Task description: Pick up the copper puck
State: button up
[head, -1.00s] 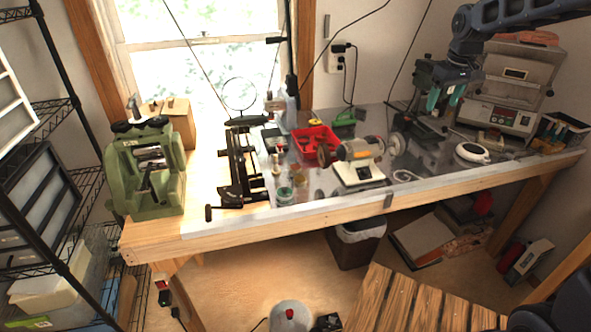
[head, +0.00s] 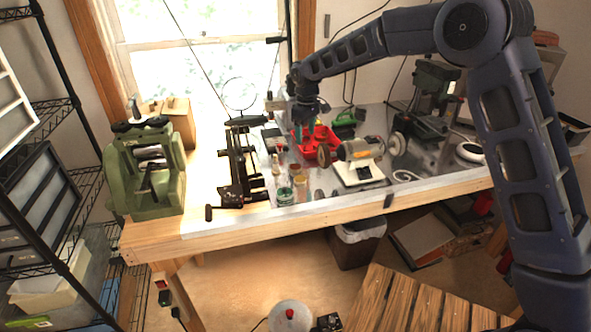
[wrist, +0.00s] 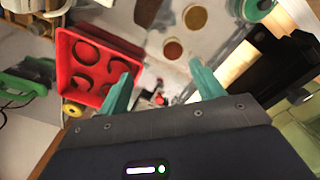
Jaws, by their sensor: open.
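A small round copper-brown disc (wrist: 173,50) shows in the wrist view, beyond and between my fingertips. It looks like the copper puck, but it could be the top of a jar. A larger golden-brown disc (wrist: 195,18) lies just past it. My gripper (wrist: 160,72) is open, with two teal fingers spread and nothing between them. In the head view my gripper (head: 306,134) hangs over the bench near the red tray (head: 322,143). I cannot pick out the copper disc for certain in the head view.
The red tray also shows in the wrist view (wrist: 117,46), left of my fingers, with dark rings inside. A bench grinder (head: 356,160) stands right of the small jars (head: 286,195). A black metal frame (head: 238,165) and green machine (head: 145,170) stand left.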

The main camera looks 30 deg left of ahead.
aim_at(295, 166)
jog(key=shift+n, duration=0.3)
jog(key=a+f, duration=0.1)
jog(key=f, duration=0.3)
jog(key=s+a+f, duration=0.1)
jog(key=f, duration=0.3)
jog(key=s+f, duration=0.1)
jog(key=f, duration=0.4)
jog(key=shift+a+f, duration=0.1)
jog(key=shift+a, duration=0.3)
jog(key=shift+c, duration=0.2)
jog(key=c, duration=1)
